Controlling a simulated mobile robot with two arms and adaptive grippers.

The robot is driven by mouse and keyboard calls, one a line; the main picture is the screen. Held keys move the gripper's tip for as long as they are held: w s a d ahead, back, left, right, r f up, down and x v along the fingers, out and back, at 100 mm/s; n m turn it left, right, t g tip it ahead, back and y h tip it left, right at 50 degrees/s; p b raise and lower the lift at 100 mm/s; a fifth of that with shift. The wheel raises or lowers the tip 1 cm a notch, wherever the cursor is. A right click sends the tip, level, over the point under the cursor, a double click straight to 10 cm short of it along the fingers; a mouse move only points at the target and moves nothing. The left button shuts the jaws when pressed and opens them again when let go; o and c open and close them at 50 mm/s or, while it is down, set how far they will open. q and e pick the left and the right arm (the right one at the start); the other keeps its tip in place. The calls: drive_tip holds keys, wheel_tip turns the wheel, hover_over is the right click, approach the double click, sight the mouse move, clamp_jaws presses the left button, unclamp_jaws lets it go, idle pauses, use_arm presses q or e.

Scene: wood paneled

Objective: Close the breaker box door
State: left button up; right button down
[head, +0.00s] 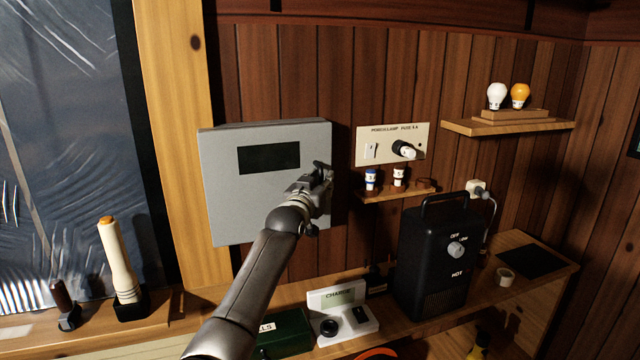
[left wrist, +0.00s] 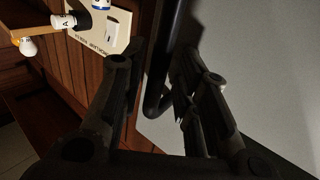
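The grey breaker box door (head: 225,190) has a dark rectangular panel and hangs on the wood wall at centre left. It looks nearly flush with its box; I cannot tell whether a small gap remains. My left gripper (head: 322,178) is at the door's right edge, by the dark handle. In the left wrist view, the black bar handle (left wrist: 163,75) runs between the fingers of my left gripper (left wrist: 160,80), beside the grey door face (left wrist: 255,70). The fingers stand apart and do not look clamped on the bar. My right gripper is not in view.
A fuse panel (head: 376,146) and a small shelf with fuses (head: 398,177) are just right of the door. A black heater (head: 437,255), a charger (head: 345,318) and a green box (head: 285,335) stand on the bench below. A flashlight (head: 119,262) stands at left.

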use_arm(q)
drive_tip(key=shift+d, duration=0.1)
drive_tip(key=v, duration=1.2)
idle(0.4)
